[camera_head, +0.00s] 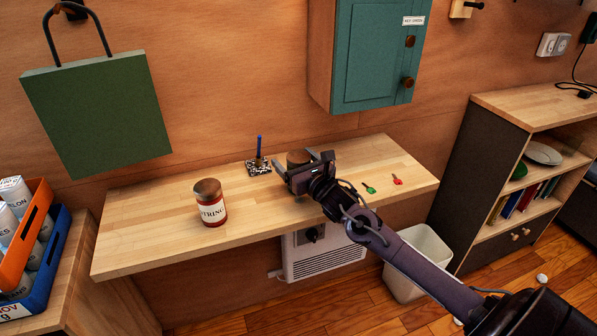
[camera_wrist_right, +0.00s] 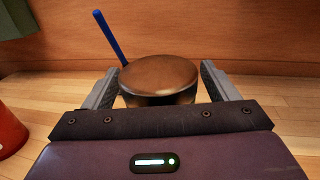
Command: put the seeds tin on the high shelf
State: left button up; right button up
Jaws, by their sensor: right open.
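A round tin with a brown lid (camera_head: 297,157) stands on the wooden wall table (camera_head: 150,237). Its label is hidden, so I cannot read whether it says seeds. My right gripper (camera_head: 303,163) is open around this tin, with one finger on each side. In the right wrist view the brown lid (camera_wrist_right: 160,75) sits between the two fingers, with small gaps visible. A jar labelled STRING (camera_head: 211,204) stands apart to the left. My left gripper is not in view. I cannot make out a high shelf in these views.
A blue pen in a patterned holder (camera_head: 258,165) stands close behind the tin. Green (camera_head: 369,188) and red (camera_head: 397,180) tags lie to the right. A teal cabinet (camera_head: 378,55) hangs above. A low bookcase (camera_head: 530,100) stands right; crates (camera_head: 30,245) stand left.

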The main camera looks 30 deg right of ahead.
jog(key=c, duration=1.3)
jog(key=shift+r, duration=0.1)
